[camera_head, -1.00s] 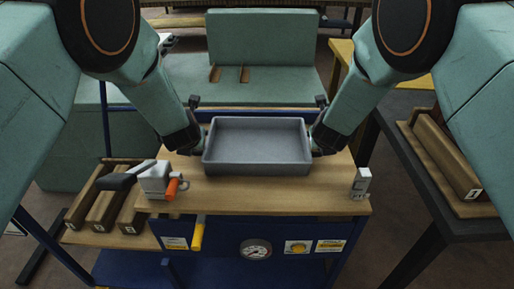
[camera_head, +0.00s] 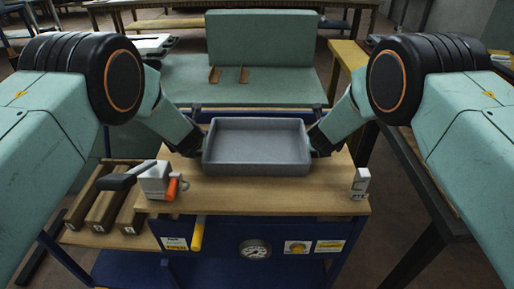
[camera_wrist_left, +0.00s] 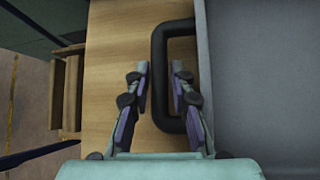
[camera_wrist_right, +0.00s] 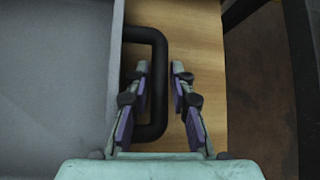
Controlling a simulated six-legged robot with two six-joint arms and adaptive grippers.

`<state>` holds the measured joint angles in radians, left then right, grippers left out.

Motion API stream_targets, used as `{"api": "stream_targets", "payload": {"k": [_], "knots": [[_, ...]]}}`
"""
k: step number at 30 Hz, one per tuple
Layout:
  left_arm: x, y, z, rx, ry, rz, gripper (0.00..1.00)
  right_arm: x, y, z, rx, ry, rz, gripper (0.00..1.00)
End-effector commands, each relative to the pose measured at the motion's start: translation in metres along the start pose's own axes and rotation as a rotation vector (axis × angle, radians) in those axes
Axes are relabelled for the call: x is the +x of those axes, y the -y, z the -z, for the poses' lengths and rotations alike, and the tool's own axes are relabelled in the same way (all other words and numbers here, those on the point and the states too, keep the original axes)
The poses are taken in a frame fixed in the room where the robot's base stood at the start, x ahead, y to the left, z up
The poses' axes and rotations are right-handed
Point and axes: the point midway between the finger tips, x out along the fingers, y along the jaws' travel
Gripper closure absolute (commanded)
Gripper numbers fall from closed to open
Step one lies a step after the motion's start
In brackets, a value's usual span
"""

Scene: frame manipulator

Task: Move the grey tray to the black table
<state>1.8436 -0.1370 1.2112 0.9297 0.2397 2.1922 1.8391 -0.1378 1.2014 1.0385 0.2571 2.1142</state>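The grey tray (camera_head: 257,165) is empty and sits flat on the wooden top of a blue workbench in the head view. It has a black handle on each side, seen in the left wrist view (camera_wrist_left: 161,60) and the right wrist view (camera_wrist_right: 160,60). My left gripper (camera_wrist_left: 162,75) is open, with its fingers either side of the left handle's bar. My right gripper (camera_wrist_right: 160,75) is open, with its fingers either side of the right handle's bar. In the head view both fingertips are partly hidden beside the tray. The black table (camera_head: 448,222) stands at the right, mostly hidden by my right arm.
A grey device with an orange part (camera_head: 158,182) stands front left of the tray. A small white block (camera_head: 361,183) stands at the bench's front right. A green bench (camera_head: 260,40) stands behind.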

Motion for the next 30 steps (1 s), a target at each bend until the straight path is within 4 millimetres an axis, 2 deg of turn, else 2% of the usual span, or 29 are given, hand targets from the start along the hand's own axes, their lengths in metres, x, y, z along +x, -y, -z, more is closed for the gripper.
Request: {"api": "stream_targets", "payload": {"k": [12,20,30], "knots": [[0.0041,-0.0003,0.0001,0.0,0.0,0.0,0.78,0.0041,0.0002,0.0001,0.001,0.0,0.0,0.78],[0.004,-0.0003,-0.0001,0.0,0.0,0.0,1.0,0.004,0.0002,-0.0001,0.0,0.0,0.0,1.0],[0.0039,-0.0002,-0.0002,0.0,0.001,0.0,1.0,0.0039,0.0002,-0.0003,0.0,0.001,0.0,1.0]]}}
